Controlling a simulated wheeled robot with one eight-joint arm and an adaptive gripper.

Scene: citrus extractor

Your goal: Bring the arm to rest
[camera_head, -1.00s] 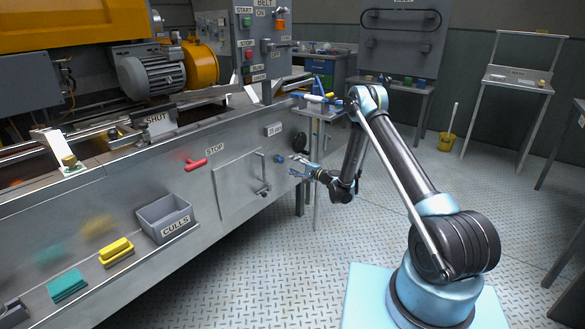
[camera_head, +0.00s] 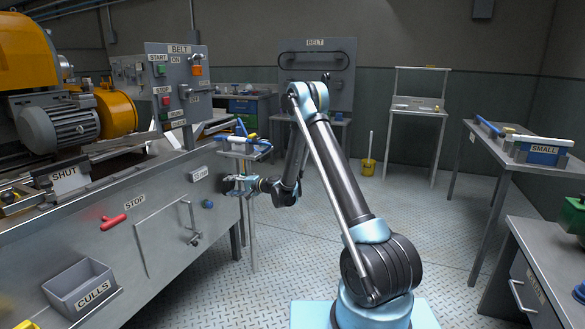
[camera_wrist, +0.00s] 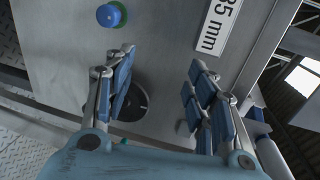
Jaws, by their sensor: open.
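My arm reaches from its pale blue base (camera_head: 368,308) up and over to the left, then down to my gripper (camera_head: 232,185). My gripper is beside the front panel of the grey machine (camera_head: 165,235), just right of a small label. In the wrist view my gripper (camera_wrist: 163,80) is open, with its blue-padded fingers well apart and nothing between them. A dark round fitting (camera_wrist: 132,102) on the panel shows behind the left finger, partly hidden. I cannot tell whether the fingers touch the panel.
A blue knob (camera_head: 207,204) is below left of my gripper. A small table (camera_head: 245,152) holding tools stands just behind it. The CULLS bin (camera_head: 82,289) is at front left. The SMALL table (camera_head: 500,152) stands right.

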